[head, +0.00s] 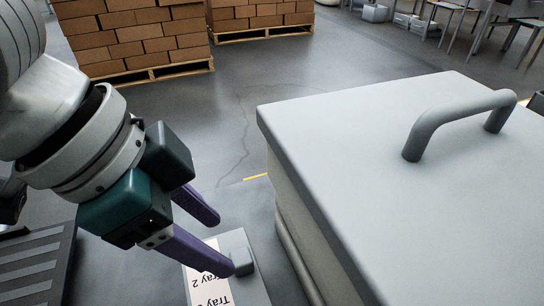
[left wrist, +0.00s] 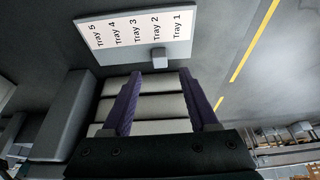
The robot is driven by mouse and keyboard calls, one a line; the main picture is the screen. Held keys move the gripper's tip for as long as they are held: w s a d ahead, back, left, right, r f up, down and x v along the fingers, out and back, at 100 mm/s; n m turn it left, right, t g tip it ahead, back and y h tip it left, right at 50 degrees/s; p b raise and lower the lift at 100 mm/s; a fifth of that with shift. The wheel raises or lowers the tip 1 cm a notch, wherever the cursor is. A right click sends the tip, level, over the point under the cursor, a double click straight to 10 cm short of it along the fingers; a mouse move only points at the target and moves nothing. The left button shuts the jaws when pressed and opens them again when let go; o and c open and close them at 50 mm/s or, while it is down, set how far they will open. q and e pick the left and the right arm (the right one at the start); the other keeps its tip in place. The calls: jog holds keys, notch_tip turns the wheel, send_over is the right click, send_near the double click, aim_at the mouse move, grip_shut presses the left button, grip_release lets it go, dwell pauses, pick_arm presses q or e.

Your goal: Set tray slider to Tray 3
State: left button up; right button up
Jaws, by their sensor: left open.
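The slider panel is a grey plate (head: 251,289) with a white label strip (head: 208,291) in the head view. In the left wrist view the plate (left wrist: 183,51) carries labels Tray 5 to Tray 1 from left to right. The small grey slider knob (left wrist: 160,59) sits at the plate's lower edge, lined up with Tray 2. My left gripper (left wrist: 160,74) is open, its purple fingers pointing at the plate, with the knob centred between the fingertips' lines. In the head view the left gripper (head: 223,245) is close to the knob (head: 239,257); contact cannot be told.
A large grey box (head: 340,130) with a bar handle (head: 460,120) stands right of the panel. Cartons (head: 130,35) on pallets stand at the back left. A dark slatted surface (head: 35,265) lies at lower left. The floor (head: 240,110) behind the gripper is clear.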

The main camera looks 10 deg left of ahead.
aim_at(240, 257)
pick_arm(q)
jog(key=b+x, duration=0.1)
jog(key=x, duration=0.4)
jog(key=shift+w+d+f+b, duration=0.1)
jog(key=shift+d+f+b, duration=0.1)
jog(key=shift+f+b, duration=0.1)
pick_arm(e)
notch_tip(240, 257, down, 2)
jog(key=shift+f, duration=0.1)
pick_arm(q)
grip_shut()
pick_arm(e)
jog(key=shift+d, duration=0.1)
pick_arm(q)
jog(key=shift+r, duration=0.1)
dwell(0.7)
